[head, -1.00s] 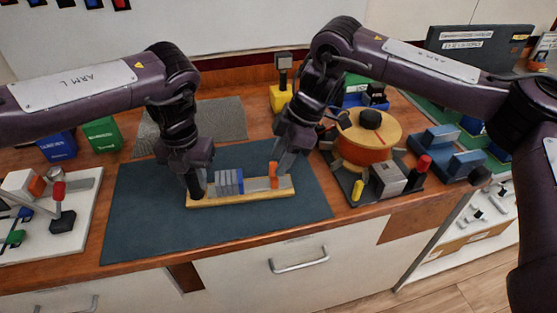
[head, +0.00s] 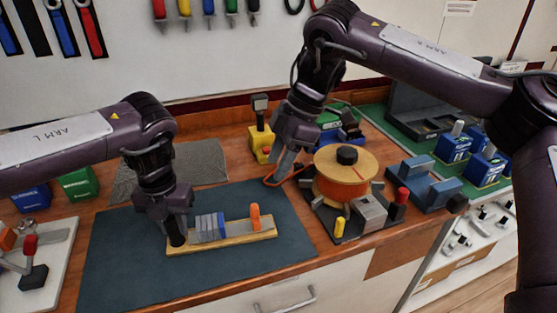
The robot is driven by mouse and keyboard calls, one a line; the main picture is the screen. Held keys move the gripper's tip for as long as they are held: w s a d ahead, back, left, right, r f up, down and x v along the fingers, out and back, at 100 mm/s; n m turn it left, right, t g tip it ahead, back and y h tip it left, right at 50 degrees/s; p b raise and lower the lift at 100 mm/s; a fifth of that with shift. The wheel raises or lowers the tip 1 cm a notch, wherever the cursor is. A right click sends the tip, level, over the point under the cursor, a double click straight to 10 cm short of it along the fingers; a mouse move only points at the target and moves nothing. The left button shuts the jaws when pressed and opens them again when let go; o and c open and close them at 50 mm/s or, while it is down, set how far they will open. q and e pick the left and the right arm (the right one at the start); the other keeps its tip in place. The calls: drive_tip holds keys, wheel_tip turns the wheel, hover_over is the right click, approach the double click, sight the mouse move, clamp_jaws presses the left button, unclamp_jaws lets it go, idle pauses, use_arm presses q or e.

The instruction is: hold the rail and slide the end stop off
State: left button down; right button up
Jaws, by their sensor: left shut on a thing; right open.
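The rail (head: 236,228) is a grey strip on a pale wooden base (head: 222,244), lying on the dark blue-green mat. Several grey and blue blocks (head: 210,227) stand on its left half. The orange end stop (head: 255,217) stands upright on the rail near its right end. My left gripper (head: 176,238) is shut on the rail's left end, and its fingers hide that end. My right gripper (head: 283,168) is open, up and to the right of the end stop, clear of it and the rail.
A spool with a wooden top (head: 346,160) stands close right of my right gripper, with an orange cable loop (head: 270,182) beside it. A yellow device (head: 261,140) stands behind. The mat (head: 120,265) is clear in front of the rail.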

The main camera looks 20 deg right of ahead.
use_arm(q)
drive_tip(key=c, duration=1)
unclamp_jaws()
drive_tip(key=shift+c, duration=0.2)
